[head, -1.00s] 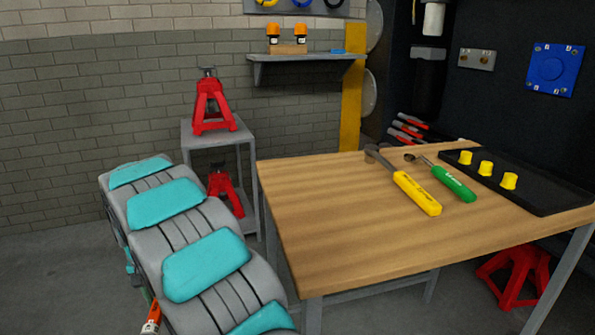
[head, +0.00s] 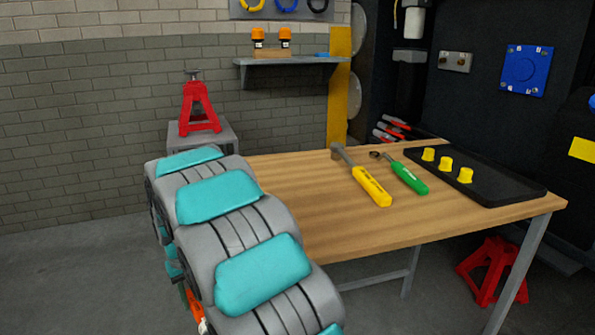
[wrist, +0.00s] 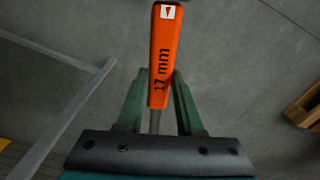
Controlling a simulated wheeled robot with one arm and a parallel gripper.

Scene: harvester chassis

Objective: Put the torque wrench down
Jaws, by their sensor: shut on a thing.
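The torque wrench has an orange handle marked "17 mm" (wrist: 161,60) and points away from the wrist in the wrist view. My gripper (wrist: 158,88) is shut on it, with green fingers on both sides of the lower handle. In the head view only a small orange part of it (head: 194,300) shows at the lower left, below the workbench top's level. My arm hides most of it there. The wooden workbench (head: 300,210) stands to the right of my arm. The floor is behind the wrench in the wrist view.
On the bench lie a yellow-handled wrench (head: 371,186), a green-handled wrench (head: 408,178) and a black tray (head: 505,190) with yellow caps (head: 446,164). The front left of the top is bare. A red jack stand (head: 200,108) stands on a grey stand behind; another (head: 487,268) is beneath the bench.

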